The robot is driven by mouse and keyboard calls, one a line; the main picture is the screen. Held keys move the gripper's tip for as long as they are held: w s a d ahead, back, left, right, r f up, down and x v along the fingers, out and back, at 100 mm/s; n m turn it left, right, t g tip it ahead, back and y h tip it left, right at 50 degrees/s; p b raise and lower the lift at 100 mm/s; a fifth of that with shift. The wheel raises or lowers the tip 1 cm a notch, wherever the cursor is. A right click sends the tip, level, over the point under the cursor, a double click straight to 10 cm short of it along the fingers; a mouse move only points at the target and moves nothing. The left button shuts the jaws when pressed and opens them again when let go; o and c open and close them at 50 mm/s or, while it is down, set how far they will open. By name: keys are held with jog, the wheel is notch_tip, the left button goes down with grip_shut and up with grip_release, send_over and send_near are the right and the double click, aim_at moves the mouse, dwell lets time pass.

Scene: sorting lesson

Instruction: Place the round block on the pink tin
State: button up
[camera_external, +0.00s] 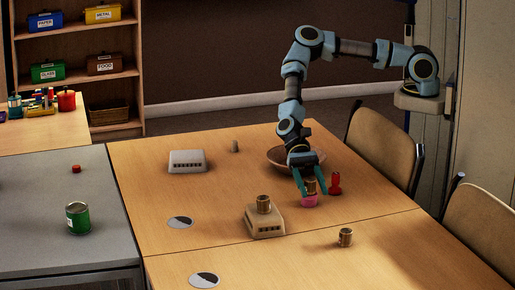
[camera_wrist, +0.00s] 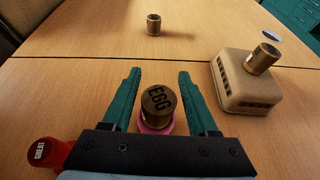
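A round brown block marked EGG (camera_wrist: 158,101) stands upright on the pink tin (camera_external: 308,202). The block also shows in the external view (camera_external: 311,185). The tin's pink rim (camera_wrist: 158,127) shows beneath the block in the wrist view. My gripper (camera_wrist: 160,75) is open, with one teal finger on each side of the block. Gaps show between the block and both fingers. Most of the tin is hidden by the block and my gripper in the wrist view.
A red object (camera_external: 334,184) stands close to the tin, and a wide bowl (camera_external: 275,157) lies behind. A beige box (camera_external: 265,226) bears another brown cylinder (camera_external: 263,204). A further cylinder (camera_external: 345,237) stands near the front. A white box (camera_external: 187,161) is at the back left.

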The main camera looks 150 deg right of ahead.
jog(key=shift+o, duration=0.6)
jog(key=shift+r, duration=0.1)
jog(key=shift+d+r, duration=0.15)
jog(key=b+v, duration=0.1)
jog(key=v, duration=1)
jog(key=shift+s+b, duration=0.3)
jog(key=shift+s, duration=0.1)
jog(key=shift+d+r, duration=0.1)
jog(key=shift+r, duration=0.05)
